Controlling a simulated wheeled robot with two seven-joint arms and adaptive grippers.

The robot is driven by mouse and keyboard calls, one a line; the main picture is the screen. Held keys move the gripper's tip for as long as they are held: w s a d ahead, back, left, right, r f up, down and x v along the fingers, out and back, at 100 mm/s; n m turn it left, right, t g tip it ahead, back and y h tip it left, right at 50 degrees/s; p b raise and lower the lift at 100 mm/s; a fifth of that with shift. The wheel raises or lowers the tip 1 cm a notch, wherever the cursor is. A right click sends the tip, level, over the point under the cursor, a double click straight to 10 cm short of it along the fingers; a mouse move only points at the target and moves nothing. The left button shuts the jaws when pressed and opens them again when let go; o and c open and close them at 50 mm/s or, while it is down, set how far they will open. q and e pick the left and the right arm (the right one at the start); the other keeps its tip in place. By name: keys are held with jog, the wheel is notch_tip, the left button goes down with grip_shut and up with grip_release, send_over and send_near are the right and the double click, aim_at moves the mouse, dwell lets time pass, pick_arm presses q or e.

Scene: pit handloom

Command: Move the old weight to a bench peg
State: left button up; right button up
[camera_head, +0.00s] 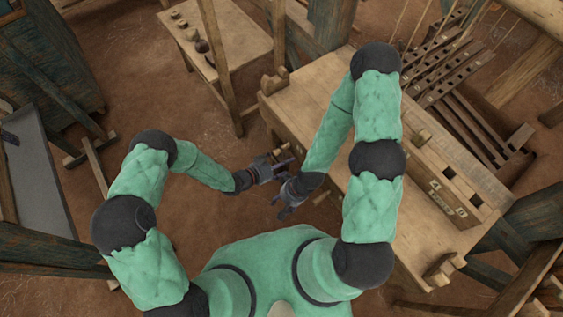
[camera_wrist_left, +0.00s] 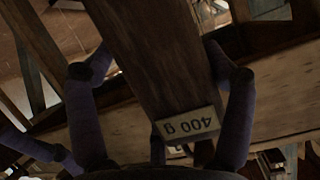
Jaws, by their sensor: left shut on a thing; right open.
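My left gripper (camera_head: 284,166) is beside the near-left edge of the wooden bench (camera_head: 300,97). In the left wrist view its fingers (camera_wrist_left: 160,72) are shut on a dark brown wooden weight (camera_wrist_left: 150,50) with a pale label reading 400 g (camera_wrist_left: 188,126), upside down in that view. The weight is hard to make out in the head view. My right gripper (camera_head: 280,204) is open, just below the left one and close to it. Light wooden pegs stick out from the bench side near both grippers, one at the upper peg (camera_head: 279,154) and one at the lower peg (camera_head: 321,197).
A small wooden table (camera_head: 232,40) with several small items stands behind. Loom beams and cords (camera_head: 440,75) fill the upper right. A grey trough (camera_head: 45,175) lies at the left. Brown floor (camera_head: 215,215) is clear between my left arm and the bench.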

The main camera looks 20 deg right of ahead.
pick_arm(q)
jog(key=o, duration=1.4)
jog(key=v, duration=1.2)
